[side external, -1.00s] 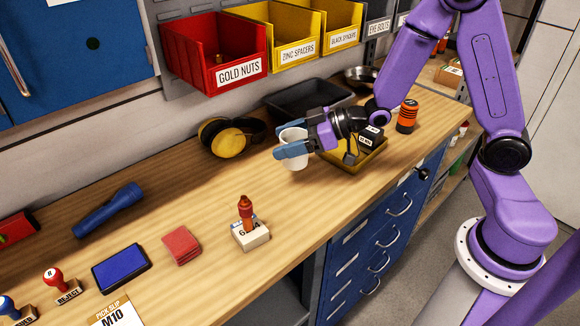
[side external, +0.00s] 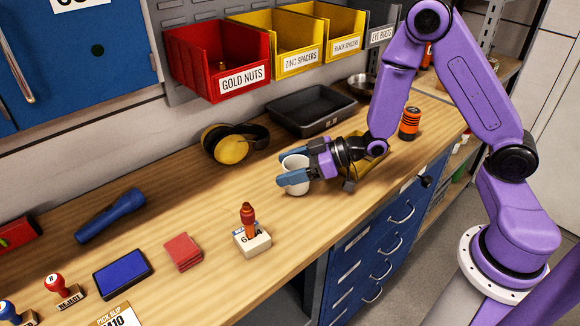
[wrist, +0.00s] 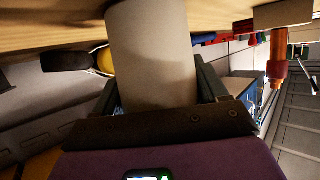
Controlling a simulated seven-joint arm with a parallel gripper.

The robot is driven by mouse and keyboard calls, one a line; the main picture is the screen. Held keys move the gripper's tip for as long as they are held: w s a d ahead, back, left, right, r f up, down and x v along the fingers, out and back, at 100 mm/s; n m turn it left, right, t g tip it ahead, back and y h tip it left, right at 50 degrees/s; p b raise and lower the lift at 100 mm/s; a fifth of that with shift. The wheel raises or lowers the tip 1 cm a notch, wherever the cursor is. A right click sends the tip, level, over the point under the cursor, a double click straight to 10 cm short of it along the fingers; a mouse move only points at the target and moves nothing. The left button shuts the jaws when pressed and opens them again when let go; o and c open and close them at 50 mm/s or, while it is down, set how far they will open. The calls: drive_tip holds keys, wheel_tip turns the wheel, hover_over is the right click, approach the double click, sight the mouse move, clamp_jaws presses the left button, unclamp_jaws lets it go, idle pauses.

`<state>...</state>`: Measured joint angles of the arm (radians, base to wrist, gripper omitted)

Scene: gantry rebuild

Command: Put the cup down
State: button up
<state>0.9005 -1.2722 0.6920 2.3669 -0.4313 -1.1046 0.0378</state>
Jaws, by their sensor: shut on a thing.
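A white cup (side external: 296,180) is upright between the blue fingers of my gripper (side external: 290,168), which is shut on it. The cup's base is at or very close to the wooden bench top; I cannot tell for sure whether it touches. In the wrist view the cup (wrist: 152,55) fills the middle, with a dark finger on each side of it. Part of the cup's side is hidden by the near finger.
Yellow-and-black earmuffs (side external: 230,143) lie behind left of the cup. A black tray (side external: 310,110) is behind it. A yellow tray (side external: 372,165) is partly hidden behind my wrist. A stamp on a block (side external: 250,235) stands front left.

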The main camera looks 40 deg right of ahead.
drive_tip(key=shift+f, duration=0.1)
drive_tip(key=o, duration=1)
drive_tip(key=shift+o, duration=0.2)
drive_tip(key=v, duration=0.7)
drive_tip(key=shift+s+d+r, duration=0.15)
drive_tip(key=shift+s+r, duration=0.05)
drive_tip(key=shift+r, duration=0.05)
